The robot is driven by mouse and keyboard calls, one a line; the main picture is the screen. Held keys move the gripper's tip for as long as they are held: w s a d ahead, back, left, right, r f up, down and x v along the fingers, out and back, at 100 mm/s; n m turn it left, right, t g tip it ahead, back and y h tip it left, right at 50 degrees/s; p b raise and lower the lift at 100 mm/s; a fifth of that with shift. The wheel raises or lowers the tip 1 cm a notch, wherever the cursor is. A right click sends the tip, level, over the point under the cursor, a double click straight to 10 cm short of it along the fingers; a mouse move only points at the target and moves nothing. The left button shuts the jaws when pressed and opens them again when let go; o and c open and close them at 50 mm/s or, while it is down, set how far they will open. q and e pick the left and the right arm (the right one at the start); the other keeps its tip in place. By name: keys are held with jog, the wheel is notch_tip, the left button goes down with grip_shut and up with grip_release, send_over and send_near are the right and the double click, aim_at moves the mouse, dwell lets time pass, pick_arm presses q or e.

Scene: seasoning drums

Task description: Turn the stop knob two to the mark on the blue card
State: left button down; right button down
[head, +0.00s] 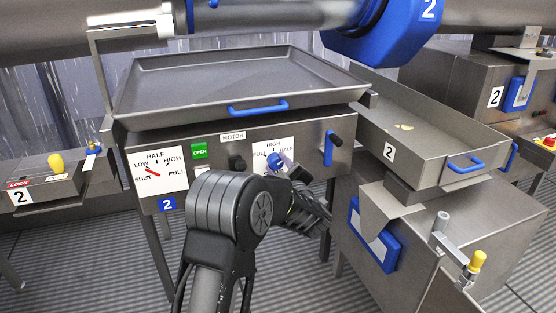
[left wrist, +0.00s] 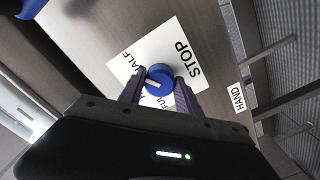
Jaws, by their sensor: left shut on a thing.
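The blue stop knob (head: 275,160) is on a white dial card (head: 259,161) on the steel panel's right half. In the left wrist view the knob (left wrist: 159,79) has a pale pointer line. The card there reads STOP and HALF, with other words partly covered. The line lies on the side away from STOP; its exact reading is unclear. My left gripper (left wrist: 158,86) has a finger on each side of the knob and is shut on it. My left wrist hides part of the panel in the head view. A blue-framed card (head: 387,255) hangs right; its mark is unreadable.
A second dial card (head: 160,175) with a red pointer is on the panel's left half, above a blue number 2 plate (head: 167,204). A green OPEN label (head: 199,151) sits between. A tray (head: 430,135) juts out right of the panel.

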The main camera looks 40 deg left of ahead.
pick_arm(q)
jog(key=shift+f+m, duration=0.1)
jog(key=shift+m, duration=0.4)
jog(key=c, duration=0.9)
grip_release()
jog(key=shift+o, duration=0.2)
jog(key=shift+d, duration=0.1)
jog(key=p+v, duration=0.1)
jog(key=v, duration=0.6)
jog(key=shift+s+d, duration=0.2)
jog(key=shift+d, duration=0.1)
